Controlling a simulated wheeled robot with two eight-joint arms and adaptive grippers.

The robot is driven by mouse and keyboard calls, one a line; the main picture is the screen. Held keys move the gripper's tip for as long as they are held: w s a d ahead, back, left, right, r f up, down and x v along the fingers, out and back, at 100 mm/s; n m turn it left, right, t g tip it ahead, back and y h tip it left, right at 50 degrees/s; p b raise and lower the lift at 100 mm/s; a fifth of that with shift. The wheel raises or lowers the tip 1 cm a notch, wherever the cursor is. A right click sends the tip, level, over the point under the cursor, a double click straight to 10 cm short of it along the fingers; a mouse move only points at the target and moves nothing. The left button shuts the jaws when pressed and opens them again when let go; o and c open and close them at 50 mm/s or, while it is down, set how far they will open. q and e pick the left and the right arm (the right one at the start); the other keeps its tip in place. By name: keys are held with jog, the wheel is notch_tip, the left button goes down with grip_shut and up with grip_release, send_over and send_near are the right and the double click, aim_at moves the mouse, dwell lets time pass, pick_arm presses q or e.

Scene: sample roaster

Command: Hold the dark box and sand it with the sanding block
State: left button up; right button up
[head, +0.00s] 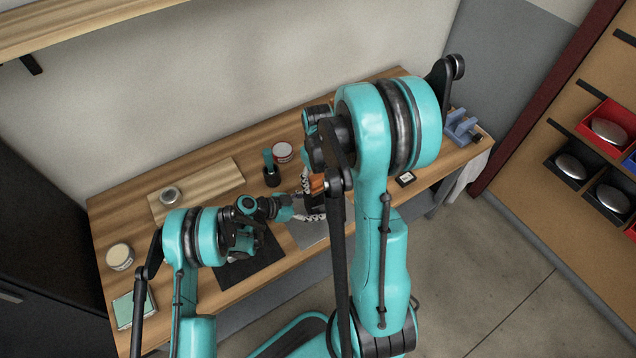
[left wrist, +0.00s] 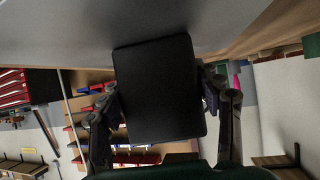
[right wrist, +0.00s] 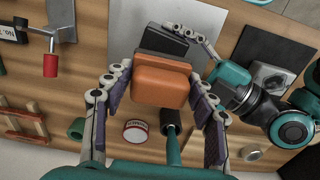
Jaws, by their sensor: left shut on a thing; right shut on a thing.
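The dark box (left wrist: 160,92) fills the middle of the left wrist view, between the fingers of my left gripper (left wrist: 166,112), which is shut on it. In the right wrist view the dark box (right wrist: 166,41) shows just beyond the sanding block. The orange sanding block (right wrist: 160,84) sits between the fingers of my right gripper (right wrist: 158,76), which is shut on it. The block overlaps the box's near side in that view; I cannot tell whether they touch. In the head view the orange block (head: 317,184) shows partly, and my right arm hides much of the work area.
A grey sheet (head: 309,235) and a black mat (head: 250,265) lie at the bench's front. A blue stand (head: 461,128) is at the right end.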

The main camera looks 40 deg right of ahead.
pick_arm(q)
jog(key=o, duration=1.5)
jog(key=shift+c, duration=0.2)
jog(key=v, duration=1.2)
jog(key=shift+f, duration=0.1)
